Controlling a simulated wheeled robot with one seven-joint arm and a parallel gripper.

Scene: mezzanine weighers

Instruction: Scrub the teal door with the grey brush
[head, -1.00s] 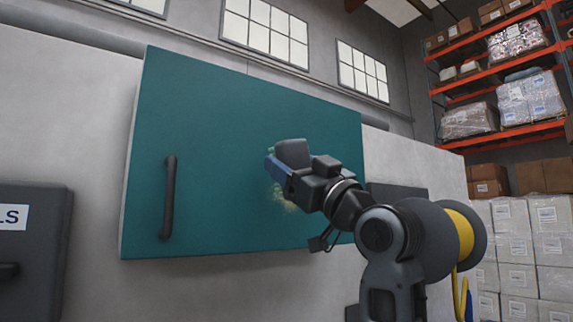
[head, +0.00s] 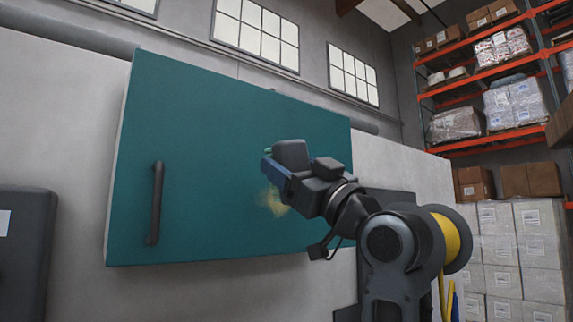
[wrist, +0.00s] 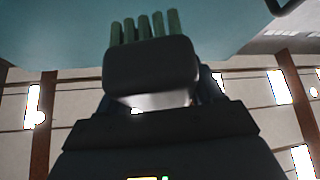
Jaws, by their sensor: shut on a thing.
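The teal door (head: 215,150) is a large panel on the pale wall, with a dark vertical handle (head: 156,203) at its left. A yellowish patch (head: 271,201) shows on it, just below and left of my gripper (head: 274,168). My gripper, with blue fingers, is shut on the grey brush (head: 291,154), in front of the door's right half. In the wrist view the brush (wrist: 151,64) is a dark rounded block with green bristles towards the teal surface (wrist: 60,30). I cannot tell whether the bristle tips touch the door.
A dark grey box (head: 24,250) is on the wall at the lower left. A dark panel (head: 390,200) is behind my arm. Wrapped pallet stacks (head: 515,245) and orange racking (head: 485,85) stand at the right.

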